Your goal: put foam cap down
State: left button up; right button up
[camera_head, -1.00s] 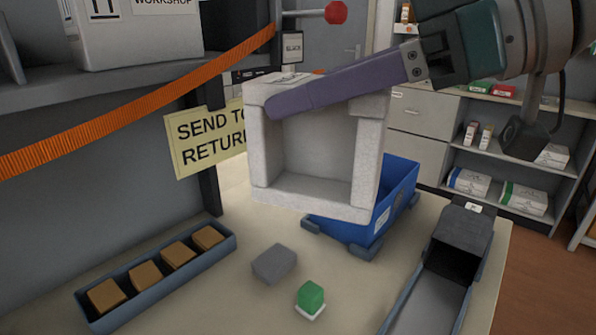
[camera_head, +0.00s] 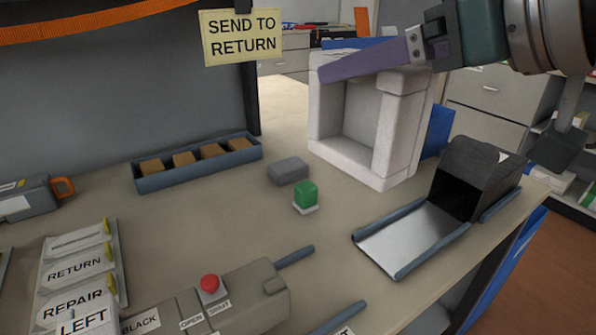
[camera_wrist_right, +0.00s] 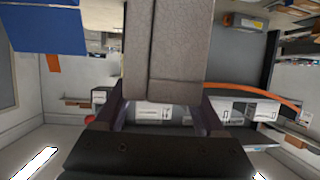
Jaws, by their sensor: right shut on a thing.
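The foam cap (camera_head: 350,135) is a pale, open, box-like block with thick walls in the head view. My right gripper (camera_head: 375,62) is shut on its upper wall, with a purple finger lying along the top. The cap is upright behind the grey block and in front of the blue bin; whether its bottom touches the table cannot be told. In the right wrist view the foam cap (camera_wrist_right: 170,55) fills the space between the fingers of the right gripper (camera_wrist_right: 165,105). My left gripper is not in view.
A black chute with a metal tray (camera_head: 415,240) stands right of the cap. A grey block (camera_head: 288,170) and a green button (camera_head: 305,194) lie in front. A blue tray of brown blocks (camera_head: 195,165) is at left. A device with a red button (camera_head: 210,284) is nearest.

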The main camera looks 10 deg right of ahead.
aim_at(338, 96)
jog(key=shift+m+h, duration=0.5)
jog(key=shift+h, duration=0.1)
jog(key=w+f+b, duration=0.1)
jog(key=w+a+f, duration=0.1)
jog(key=f, duration=0.1)
jog(key=shift+a+f+b, duration=0.2)
jog(key=shift+b, duration=0.15)
pick_arm(q)
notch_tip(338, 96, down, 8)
jog(key=b, duration=0.5)
pick_arm(e)
notch_tip(338, 96, down, 19)
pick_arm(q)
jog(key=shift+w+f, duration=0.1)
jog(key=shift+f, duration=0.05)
pick_arm(e)
jog(key=shift+f, duration=0.1)
jog(key=o, duration=1.3)
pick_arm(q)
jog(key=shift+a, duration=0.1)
